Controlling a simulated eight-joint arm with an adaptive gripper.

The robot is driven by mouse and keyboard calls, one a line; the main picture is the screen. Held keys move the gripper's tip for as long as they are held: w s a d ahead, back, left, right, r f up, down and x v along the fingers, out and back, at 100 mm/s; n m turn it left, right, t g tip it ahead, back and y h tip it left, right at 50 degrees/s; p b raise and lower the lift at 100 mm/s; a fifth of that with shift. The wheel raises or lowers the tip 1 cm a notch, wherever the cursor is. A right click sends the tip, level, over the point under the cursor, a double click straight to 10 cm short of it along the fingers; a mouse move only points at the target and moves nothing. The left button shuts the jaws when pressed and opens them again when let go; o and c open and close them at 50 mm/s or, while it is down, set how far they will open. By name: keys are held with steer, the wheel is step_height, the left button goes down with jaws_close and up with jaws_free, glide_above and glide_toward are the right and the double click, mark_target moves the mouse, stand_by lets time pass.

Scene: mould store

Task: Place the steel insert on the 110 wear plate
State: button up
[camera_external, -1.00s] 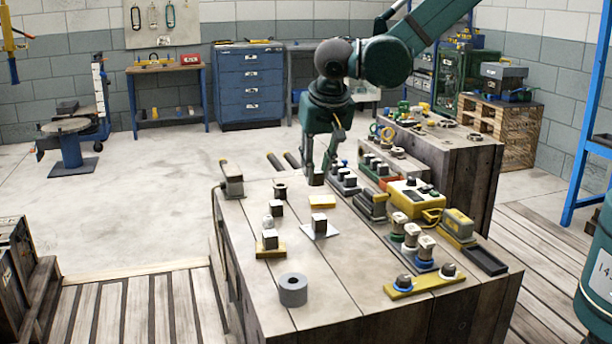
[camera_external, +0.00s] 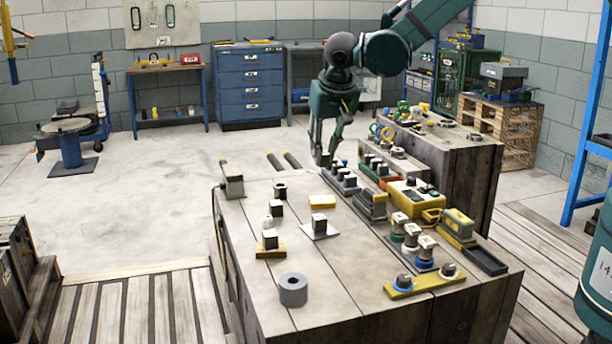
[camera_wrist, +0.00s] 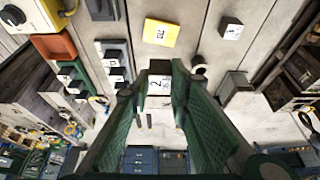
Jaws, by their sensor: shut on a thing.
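My gripper (camera_external: 325,160) is shut on a small grey block with a white label, which looks like the steel insert. In the wrist view the block (camera_wrist: 160,83) sits between my fingertips, its label partly readable as starting with 2. In the external view my fingers mostly hide it, above the far end of the bench. A flat yellow plate (camera_external: 321,202) lies bare on the bench, nearer the camera than my gripper. It also shows in the wrist view (camera_wrist: 161,32), with a dark marking too blurred to read surely as 110.
Labelled blocks stand on a white plate (camera_external: 322,233) and another yellow plate (camera_external: 272,253). A dark block (camera_external: 280,190) stands left of the bare plate. Rows of dark parts (camera_external: 345,178) and a yellow box (camera_external: 410,196) line the right. A grey ring (camera_external: 293,290) stands in front.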

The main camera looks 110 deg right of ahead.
mark_target(325, 166)
steer(key=shift+f+b, duration=0.65)
steer(key=shift+f, duration=2.5)
steer(key=shift+f+b, duration=0.4)
steer(key=shift+f, duration=1.45)
steer(key=shift+f, duration=0.1)
steer(key=o, duration=1)
steer(key=p+v, duration=0.2)
steer(key=v, duration=1)
steer(key=shift+a, duration=0.1)
